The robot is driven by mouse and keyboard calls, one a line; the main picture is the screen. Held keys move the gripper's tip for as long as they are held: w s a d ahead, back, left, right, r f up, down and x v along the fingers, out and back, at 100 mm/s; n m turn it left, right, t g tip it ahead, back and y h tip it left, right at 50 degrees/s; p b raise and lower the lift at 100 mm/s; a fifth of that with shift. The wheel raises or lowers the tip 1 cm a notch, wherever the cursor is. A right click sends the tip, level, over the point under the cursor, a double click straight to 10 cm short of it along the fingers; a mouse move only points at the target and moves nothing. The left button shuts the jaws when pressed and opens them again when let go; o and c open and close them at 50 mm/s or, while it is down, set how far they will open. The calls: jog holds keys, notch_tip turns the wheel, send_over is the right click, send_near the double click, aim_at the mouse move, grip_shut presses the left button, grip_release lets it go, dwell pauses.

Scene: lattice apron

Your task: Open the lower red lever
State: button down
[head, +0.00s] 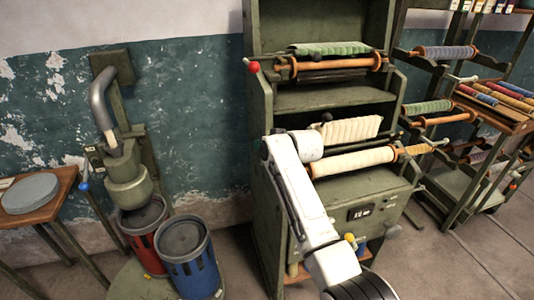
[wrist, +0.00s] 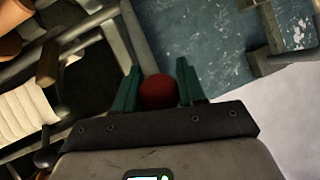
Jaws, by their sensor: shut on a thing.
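In the wrist view, my gripper (wrist: 157,82) has its two green fingers on either side of the red ball knob (wrist: 158,93) of a lever. The gripper is shut on this knob. A grey bar (wrist: 138,45), which may be the lever's shaft, runs up and left from it. In the head view, my white arm reaches to the left side of the green machine (head: 258,112), at the height of its lower roller. My arm hides the lower lever and its knob there. Another red knob (head: 253,66) shows higher on the same side, apart from my gripper.
The machine carries a green roll (head: 330,49) above and a cream roll (head: 352,161) below. Left stand a pipe device (head: 126,175), a red bin (head: 143,240), a blue bin (head: 187,262) and a small table (head: 55,208). A rack (head: 470,150) of coloured rolls stands right.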

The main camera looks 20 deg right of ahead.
jog(key=shift+w+r, duration=0.2)
jog(key=shift+w, duration=0.2)
jog(key=c, duration=0.7)
grip_release()
jog(key=shift+f, duration=0.1)
jog(key=b+v, duration=0.1)
jog(key=v, duration=0.9)
jog(key=shift+s+d, duration=0.15)
jog(key=shift+s, duration=0.2)
